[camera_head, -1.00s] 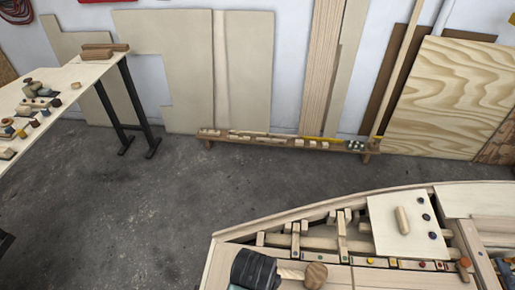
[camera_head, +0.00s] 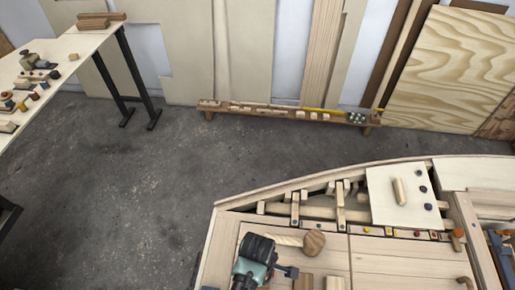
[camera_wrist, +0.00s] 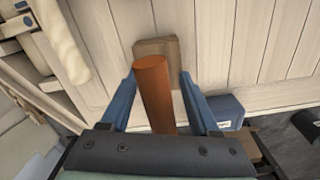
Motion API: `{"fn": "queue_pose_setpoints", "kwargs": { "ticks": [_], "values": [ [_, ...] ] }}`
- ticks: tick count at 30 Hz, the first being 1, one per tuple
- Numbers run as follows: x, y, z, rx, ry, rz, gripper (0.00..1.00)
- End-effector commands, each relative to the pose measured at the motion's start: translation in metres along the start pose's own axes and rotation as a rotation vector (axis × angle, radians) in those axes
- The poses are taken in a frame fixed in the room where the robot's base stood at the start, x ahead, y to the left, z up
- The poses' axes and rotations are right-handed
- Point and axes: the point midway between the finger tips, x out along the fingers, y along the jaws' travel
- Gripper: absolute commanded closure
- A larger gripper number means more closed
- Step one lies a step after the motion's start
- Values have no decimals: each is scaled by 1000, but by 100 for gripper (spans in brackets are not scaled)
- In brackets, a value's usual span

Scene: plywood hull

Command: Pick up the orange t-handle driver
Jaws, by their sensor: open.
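The orange t-handle driver shows in the wrist view as a brownish-orange cylinder (camera_wrist: 153,92) between the two blue fingers of my gripper (camera_wrist: 157,75). The fingers are open, with a gap on each side of the cylinder. The cylinder's lower end is hidden behind the gripper's dark body, and I cannot make out a cross-piece or shaft. In the head view my dark and teal gripper (camera_head: 287,271) is low in the picture, over the plank deck (camera_head: 390,262). I cannot make out the driver there.
In the head view a round wooden mallet head (camera_head: 314,243) lies close to my gripper. A pale panel (camera_head: 385,212) with a peg lies at the right. In the wrist view a wooden block (camera_wrist: 158,47) is just beyond the cylinder, and a blue box (camera_wrist: 223,110) is at the right.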

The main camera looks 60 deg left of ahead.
Motion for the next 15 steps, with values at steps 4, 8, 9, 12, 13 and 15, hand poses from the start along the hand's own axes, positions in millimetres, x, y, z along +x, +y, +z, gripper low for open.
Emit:
{"fn": "queue_pose_setpoints", "kwargs": {
  "ticks": [4,8,9,12,13,15],
  "values": [
    [0,0,0,0,0,0,38],
    [0,0,0,0,0,0,58],
    [0,0,0,0,0,0,65],
    [0,0,0,0,0,0,83],
    [0,0,0,0,0,0,88],
    [0,0,0,0,0,0,100]
  ]
}}
